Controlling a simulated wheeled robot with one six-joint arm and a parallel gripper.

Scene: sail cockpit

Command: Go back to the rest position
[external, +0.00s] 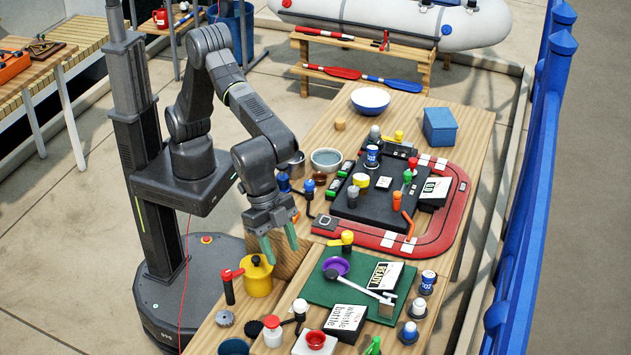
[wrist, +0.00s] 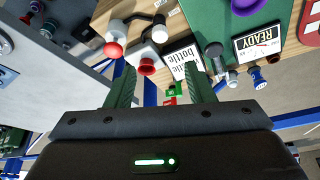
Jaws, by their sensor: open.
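My gripper (external: 281,245) is above the left edge of the wooden table, its two green fingers spread apart and pointing down. Nothing shows between the fingers. In the wrist view my gripper (wrist: 157,90) is also open and empty, with the table's things beyond it. My arm is bent, reaching from its column out over the table's edge. The fingers are near the yellow pot (external: 257,277) and the wooden block below them; I cannot tell the exact height gap.
A green mat (external: 325,291) with a purple bowl (external: 336,266) and a READY sign (external: 384,276) lies to the right. Behind it is a black panel on a red mat (external: 446,222). Bottles and knobs crowd the near end. A blue railing (external: 541,150) runs along the right.

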